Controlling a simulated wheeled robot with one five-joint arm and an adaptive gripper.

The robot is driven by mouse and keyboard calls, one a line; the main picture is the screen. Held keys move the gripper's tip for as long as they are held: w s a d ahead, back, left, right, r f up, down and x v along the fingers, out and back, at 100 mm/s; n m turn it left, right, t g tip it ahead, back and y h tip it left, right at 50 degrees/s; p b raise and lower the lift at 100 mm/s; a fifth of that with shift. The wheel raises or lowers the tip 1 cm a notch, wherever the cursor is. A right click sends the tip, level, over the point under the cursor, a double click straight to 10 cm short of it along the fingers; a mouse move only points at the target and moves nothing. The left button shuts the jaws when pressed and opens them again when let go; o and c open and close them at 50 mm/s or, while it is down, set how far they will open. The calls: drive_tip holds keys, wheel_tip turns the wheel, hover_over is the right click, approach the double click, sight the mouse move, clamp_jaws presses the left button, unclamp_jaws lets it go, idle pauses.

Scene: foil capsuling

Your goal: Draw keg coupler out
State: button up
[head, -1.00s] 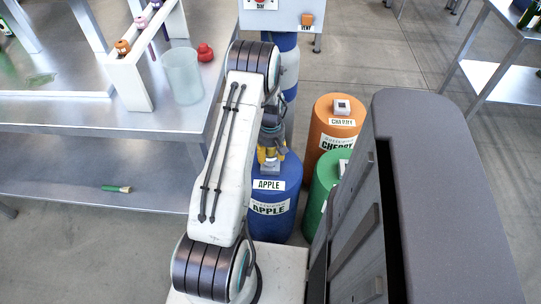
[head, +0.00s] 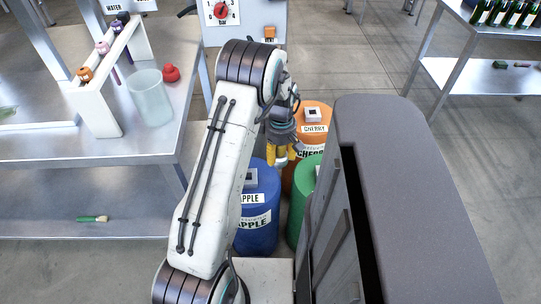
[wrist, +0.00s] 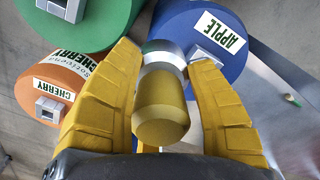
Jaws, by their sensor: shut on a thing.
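My gripper (wrist: 160,105) is shut on the keg coupler (wrist: 162,118), a yellow cylinder with a silver metal end, seen between the yellow fingers in the wrist view. In the head view my gripper (head: 285,153) hangs above and between the kegs, partly behind my arm. The blue APPLE keg (head: 257,232) stands upright, its grey square top fitting (head: 250,178) in sight and apart from my gripper. In the wrist view this fitting (wrist: 205,58) is partly hidden behind a finger. The coupler's silver end overlaps the blue keg (wrist: 185,28) in that picture; their gap is hard to judge.
An orange CHERRY keg (head: 318,122) and a green keg (head: 298,205) stand close by. A metal table at left carries a glass jar (head: 149,98), a red object (head: 171,73) and a rack (head: 95,108). A panel with a red dial (head: 221,11) stands behind.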

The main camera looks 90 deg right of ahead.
drive_tip(key=shift+s+r, duration=0.25)
drive_tip(key=shift+s, duration=0.05)
